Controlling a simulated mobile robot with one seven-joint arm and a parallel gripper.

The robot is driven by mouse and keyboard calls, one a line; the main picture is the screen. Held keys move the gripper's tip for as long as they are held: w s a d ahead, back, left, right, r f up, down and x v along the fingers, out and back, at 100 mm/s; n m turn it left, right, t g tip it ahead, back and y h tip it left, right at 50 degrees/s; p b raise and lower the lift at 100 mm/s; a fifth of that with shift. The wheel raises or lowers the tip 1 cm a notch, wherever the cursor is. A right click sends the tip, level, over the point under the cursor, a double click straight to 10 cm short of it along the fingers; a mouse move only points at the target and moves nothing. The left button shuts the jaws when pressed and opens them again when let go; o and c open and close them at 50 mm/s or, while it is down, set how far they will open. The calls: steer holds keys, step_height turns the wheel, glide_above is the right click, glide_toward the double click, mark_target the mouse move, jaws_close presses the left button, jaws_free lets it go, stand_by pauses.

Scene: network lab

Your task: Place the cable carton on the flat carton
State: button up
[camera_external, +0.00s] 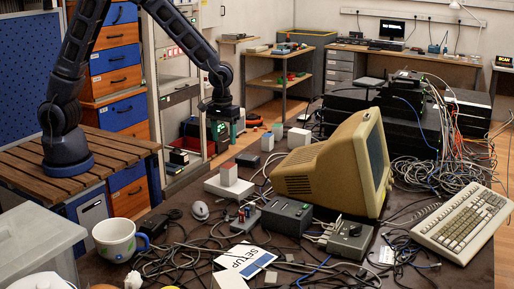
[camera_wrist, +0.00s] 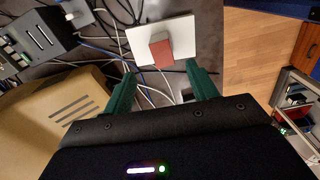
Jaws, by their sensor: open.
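The flat carton (camera_external: 240,190) is a low white box on the dark table, left of the beige monitor. The cable carton (camera_external: 229,175), a small pale box with a reddish face, appears to stand upright on it. In the wrist view the cable carton (camera_wrist: 162,53) shows its red face over the white flat carton (camera_wrist: 180,32). My gripper (camera_external: 222,138) is above and apart from both. In the wrist view my gripper (camera_wrist: 162,88) has its green fingers spread, with nothing between them and the cable carton just beyond the tips.
The beige monitor (camera_external: 310,172) stands close on the right. A mug (camera_external: 115,240) is at front left. Small boxes (camera_external: 299,137) stand behind.

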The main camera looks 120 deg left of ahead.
steer(key=s+d+r+m+t, duration=0.1)
steer(key=s+d+r+m, duration=0.35)
steer(key=d+r, duration=0.4)
steer(key=s+d+r+m+t, duration=0.1)
steer(key=s+d+r+m, duration=0.4)
steer(key=d+r, duration=0.4)
steer(key=s+d+r+m, duration=0.2)
steer(key=s+d, duration=0.1)
steer(key=s, duration=0.3)
steer(key=s+d+r+m+t, duration=0.1)
steer(key=s+d+r+m, duration=0.2)
steer(key=s, duration=0.4)
steer(key=s+d+r+m+t, duration=0.1)
steer(key=s+d+r+m, duration=0.1)
steer(key=s, duration=0.5)
steer(key=shift+s+d+r+m, duration=0.2)
steer(key=shift+d+m, duration=0.15)
steer(key=shift+d, duration=0.55)
